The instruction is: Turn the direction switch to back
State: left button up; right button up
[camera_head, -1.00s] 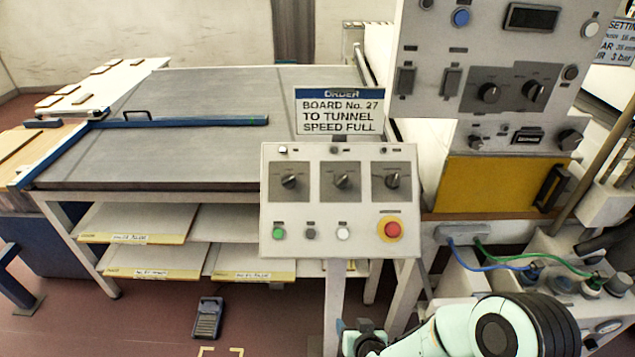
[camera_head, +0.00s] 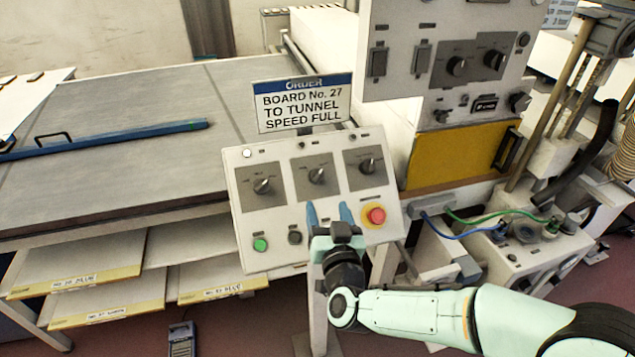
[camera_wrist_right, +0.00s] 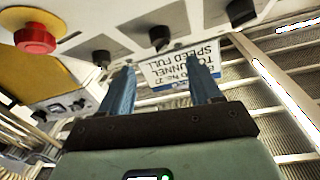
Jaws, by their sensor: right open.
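The control panel (camera_head: 285,215) carries three black rotary knobs in a row: a left knob (camera_head: 262,186), a middle knob (camera_head: 316,175) and a right knob (camera_head: 367,166). Their labels are too small to read, so I cannot tell which is the direction switch. My right gripper (camera_head: 329,213) is open, its two blue fingers pointing up in front of the panel, below the middle knob. In the right wrist view the open fingers (camera_wrist_right: 161,72) are apart from the middle knob (camera_wrist_right: 160,38), with nothing between them. My left gripper is out of view.
A red emergency button (camera_head: 376,215) sits right of my gripper; a green button (camera_head: 260,244) is at lower left. An order sign (camera_head: 300,104) stands above the panel. A taller machine panel (camera_head: 400,75) is behind right, a grey conveyor table (camera_head: 110,150) left.

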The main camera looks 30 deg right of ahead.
aim_at(318, 179)
jog(key=p+x, duration=0.1)
jog(key=x, duration=0.8)
jog(key=shift+w, duration=0.3)
jog(key=c, duration=1)
